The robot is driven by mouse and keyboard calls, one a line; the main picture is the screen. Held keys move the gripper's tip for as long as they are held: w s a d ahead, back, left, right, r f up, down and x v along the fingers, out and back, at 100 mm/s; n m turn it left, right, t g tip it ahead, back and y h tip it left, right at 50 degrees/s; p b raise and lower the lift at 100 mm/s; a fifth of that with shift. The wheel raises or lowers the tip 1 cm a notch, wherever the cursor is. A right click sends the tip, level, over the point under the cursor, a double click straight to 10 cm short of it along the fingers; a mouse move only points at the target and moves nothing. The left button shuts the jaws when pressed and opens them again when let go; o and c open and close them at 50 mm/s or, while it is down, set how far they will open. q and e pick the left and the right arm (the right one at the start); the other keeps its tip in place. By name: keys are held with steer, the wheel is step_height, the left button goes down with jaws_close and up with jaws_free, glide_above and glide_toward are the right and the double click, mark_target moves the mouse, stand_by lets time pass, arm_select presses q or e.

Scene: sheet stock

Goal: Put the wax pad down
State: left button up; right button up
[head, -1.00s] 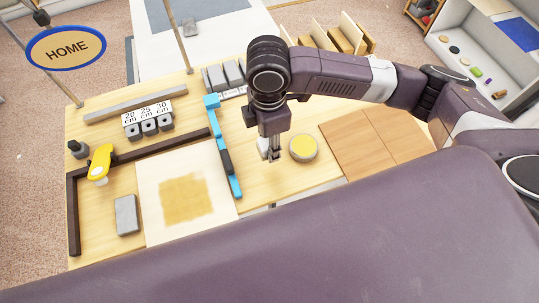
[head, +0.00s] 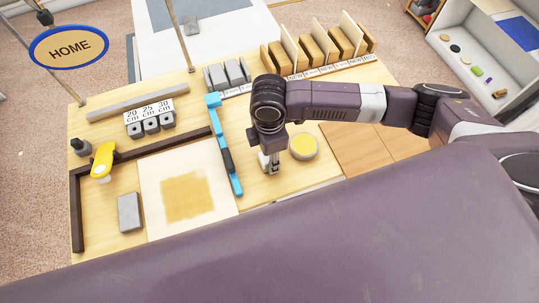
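My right gripper (head: 269,163) hangs with its fingers pointing down, just left of a round tin (head: 303,147) with a yellow filling. The wrist hides most of the space between the fingers, and I cannot make out a pad in them. No separate wax pad can be told for sure. A pale square sheet (head: 158,218) with a tan patch in its middle lies left of the gripper. My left gripper is not in view.
A blue bar tool (head: 224,146) with a dark grip lies between sheet and gripper. A grey block (head: 129,212), a yellow tool (head: 103,160) and a dark L-shaped fence (head: 77,212) are left. Upright boards (head: 312,47) stand at the back. Brown panels (head: 366,148) lie right.

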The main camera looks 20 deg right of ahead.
steer(key=o, duration=1.1)
step_height(320, 180, up, 12)
steer(key=b, duration=0.2)
steer(key=shift+r, duration=0.2)
